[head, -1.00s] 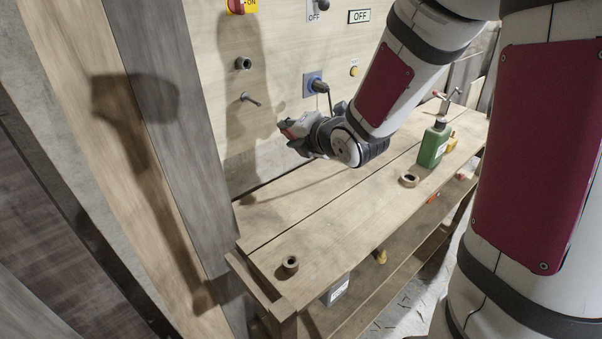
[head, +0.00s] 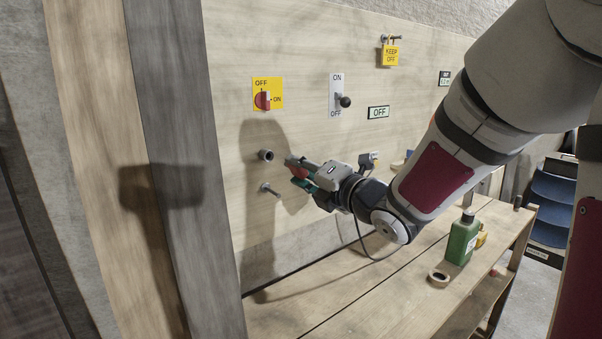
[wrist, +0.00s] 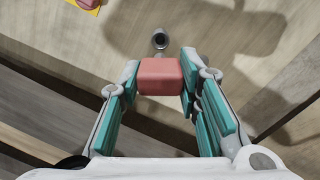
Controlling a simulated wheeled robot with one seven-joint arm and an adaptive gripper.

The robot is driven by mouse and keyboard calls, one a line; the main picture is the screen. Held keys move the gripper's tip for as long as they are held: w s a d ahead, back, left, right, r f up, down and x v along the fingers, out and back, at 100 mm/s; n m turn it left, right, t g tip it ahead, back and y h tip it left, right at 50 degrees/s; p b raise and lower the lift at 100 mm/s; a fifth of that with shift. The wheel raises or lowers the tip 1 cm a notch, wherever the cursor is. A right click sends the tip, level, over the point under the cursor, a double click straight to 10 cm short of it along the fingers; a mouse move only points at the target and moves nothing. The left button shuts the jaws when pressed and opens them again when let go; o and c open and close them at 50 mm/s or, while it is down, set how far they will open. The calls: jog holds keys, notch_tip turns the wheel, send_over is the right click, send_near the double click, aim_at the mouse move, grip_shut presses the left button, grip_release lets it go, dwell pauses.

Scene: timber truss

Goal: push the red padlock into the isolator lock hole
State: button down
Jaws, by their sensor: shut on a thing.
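The red padlock (wrist: 160,76) shows in the wrist view as a red block between my fingertips. My gripper (head: 298,170) is shut on it, in front of the wooden panel; only a little red shows between the fingers in the head view. The isolator (head: 265,94) is a yellow plate with a red rotary handle, marked OFF and ON, up and left of my gripper. Its edge also shows at the top left of the wrist view (wrist: 88,4). The padlock is apart from the isolator. I cannot make out the lock hole or the padlock's shackle.
A round stub (head: 266,155) and a thin peg (head: 270,190) stick out of the panel left of my gripper. A black-knobbed lever (head: 344,101) and a yellow KEEP OFF padlock (head: 390,55) are higher up.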

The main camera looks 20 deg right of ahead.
jog(key=shift+b+x, duration=1.55)
jog(key=shift+x, duration=1.35)
jog(key=shift+b, duration=0.45)
jog(key=shift+w, duration=0.15)
jog(key=shift+w+a+b, duration=0.15)
jog(key=shift+w+b, duration=0.2)
jog(key=shift+b+x, duration=0.85)
jog(key=shift+x, duration=0.4)
jog(key=c, duration=1.1)
grip_release()
jog(key=shift+s+f, duration=0.1)
jog(key=shift+s, duration=0.05)
